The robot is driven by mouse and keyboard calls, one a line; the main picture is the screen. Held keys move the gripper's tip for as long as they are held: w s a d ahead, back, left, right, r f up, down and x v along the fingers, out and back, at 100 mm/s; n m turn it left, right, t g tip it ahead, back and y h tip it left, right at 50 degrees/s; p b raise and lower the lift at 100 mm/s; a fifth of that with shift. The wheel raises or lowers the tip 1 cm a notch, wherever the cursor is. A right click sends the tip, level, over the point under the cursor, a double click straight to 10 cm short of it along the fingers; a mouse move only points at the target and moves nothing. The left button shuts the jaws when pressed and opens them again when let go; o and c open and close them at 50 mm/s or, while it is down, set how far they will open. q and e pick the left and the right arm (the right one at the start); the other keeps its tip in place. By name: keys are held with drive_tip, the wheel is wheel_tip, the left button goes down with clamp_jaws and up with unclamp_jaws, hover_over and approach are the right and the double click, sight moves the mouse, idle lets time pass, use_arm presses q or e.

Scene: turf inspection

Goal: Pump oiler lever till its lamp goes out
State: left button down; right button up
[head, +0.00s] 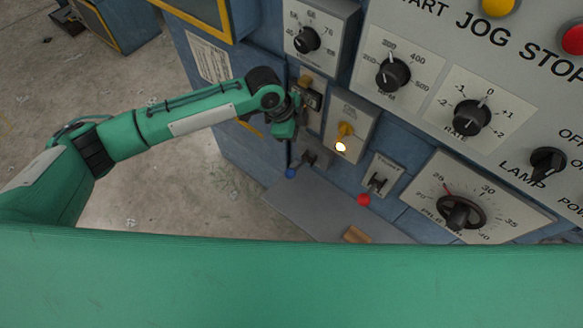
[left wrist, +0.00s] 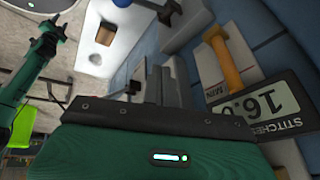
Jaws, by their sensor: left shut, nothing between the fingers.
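A lever with a blue ball end (head: 290,173) hangs at the lower left of the blue machine front. A lever with a red ball end (head: 364,199) stands on a small plate to its right. Which is the oiler lever I cannot tell. My left gripper (head: 299,110) is by the panel, above the blue ball and left of the yellow fitting. Its dark fingers (left wrist: 163,85) are shut and empty. My right gripper is not in view.
A panel with several black knobs (head: 392,74) fills the right. A grey ledge (head: 320,212) with a tan block (head: 356,234) lies below the levers. Open floor (head: 120,190) is at left.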

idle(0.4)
use_arm(q)
drive_tip(key=b, duration=0.5)
hover_over(299, 166)
drive_tip(key=s+a, duration=0.1)
drive_tip(key=a, duration=0.1)
wheel_tip(299, 166, down, 6)
drive_tip(key=f, duration=0.1)
drive_tip(key=shift+s+f, duration=0.3)
drive_tip(key=shift+f, duration=0.05)
drive_tip(key=shift+a+f, duration=0.1)
idle(0.7)
drive_tip(key=shift+s+f, duration=0.1)
drive_tip(key=shift+f, duration=0.05)
idle(0.5)
